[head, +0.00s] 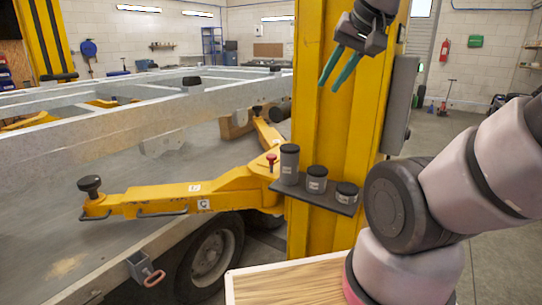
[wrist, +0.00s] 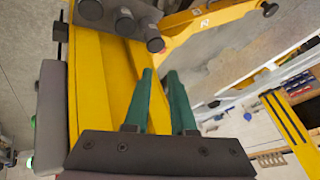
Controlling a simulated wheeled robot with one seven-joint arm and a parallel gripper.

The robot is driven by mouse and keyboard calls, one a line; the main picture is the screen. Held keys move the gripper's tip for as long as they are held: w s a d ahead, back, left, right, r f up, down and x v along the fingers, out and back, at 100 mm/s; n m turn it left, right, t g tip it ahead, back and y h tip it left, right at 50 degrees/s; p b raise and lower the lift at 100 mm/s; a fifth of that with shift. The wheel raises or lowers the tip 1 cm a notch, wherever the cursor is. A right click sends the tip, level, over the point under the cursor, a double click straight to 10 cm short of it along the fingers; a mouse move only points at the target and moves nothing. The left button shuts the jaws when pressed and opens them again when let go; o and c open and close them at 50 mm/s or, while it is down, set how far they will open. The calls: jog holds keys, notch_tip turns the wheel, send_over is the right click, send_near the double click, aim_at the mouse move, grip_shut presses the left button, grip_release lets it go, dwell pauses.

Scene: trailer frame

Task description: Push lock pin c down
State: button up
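A red-topped lock pin (head: 271,158) stands upright at the inner end of a yellow lift arm (head: 170,197), beside the yellow post. The arm carries a small white label (head: 203,204) that seems to read C. The pin's red knob sits above the arm on a short stem. My gripper (head: 329,84) is high up in front of the post, to the right of and well above the pin. Its two green fingers are apart with nothing between them.
A dark shelf (head: 340,207) on the yellow post (head: 344,130) holds three grey cylinders with black caps, close right of the pin. A grey trailer frame (head: 130,130) runs above the lift arm. A wooden top (head: 290,284) lies at the front.

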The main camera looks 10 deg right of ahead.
jog(key=shift+w+f, duration=0.1)
jog(key=shift+w, duration=0.1)
grip_shut()
jog(key=w+a+f+m+h, duration=0.1)
jog(key=w+a+f+h, duration=0.1)
jog(key=w+f, duration=0.3)
jog(key=w+a+f+m+h, duration=0.2)
jog(key=w+a+f, duration=0.3)
jog(key=w, duration=0.8)
jog(key=w+a+f+m+g+h, duration=0.1)
jog(key=w+a+f+h, duration=0.3)
jog(key=w, duration=0.5)
notch_tip(320, 180, down, 3)
jog(key=shift+a+r+m, duration=0.15)
jog(key=shift+a+m, duration=0.05)
jog(key=shift+m, duration=0.2)
send_over(269, 157)
notch_tip(269, 157, down, 7)
jog(key=shift+r, duration=0.1)
notch_tip(269, 157, down, 4)
jog(key=shift+w+d+r, duration=0.1)
jog(key=shift+r, duration=0.1)
jog(key=shift+f, duration=0.5)
